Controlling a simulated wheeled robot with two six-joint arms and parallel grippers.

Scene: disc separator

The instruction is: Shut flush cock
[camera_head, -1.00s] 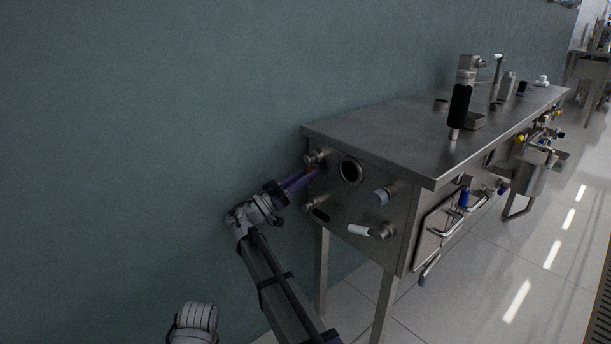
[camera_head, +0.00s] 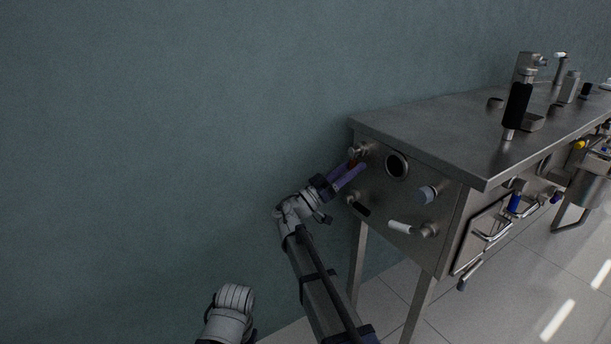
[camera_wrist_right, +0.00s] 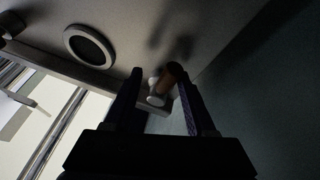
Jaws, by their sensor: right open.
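My right gripper (camera_head: 357,172), with purple fingers, is at this handle. In the right wrist view the handle (camera_wrist_right: 172,74) lies between the two fingertips of the open gripper (camera_wrist_right: 163,88), closer to the right finger. Whether a finger touches it I cannot tell. My left gripper is not in view.
A plain wall (camera_head: 180,120) stands behind.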

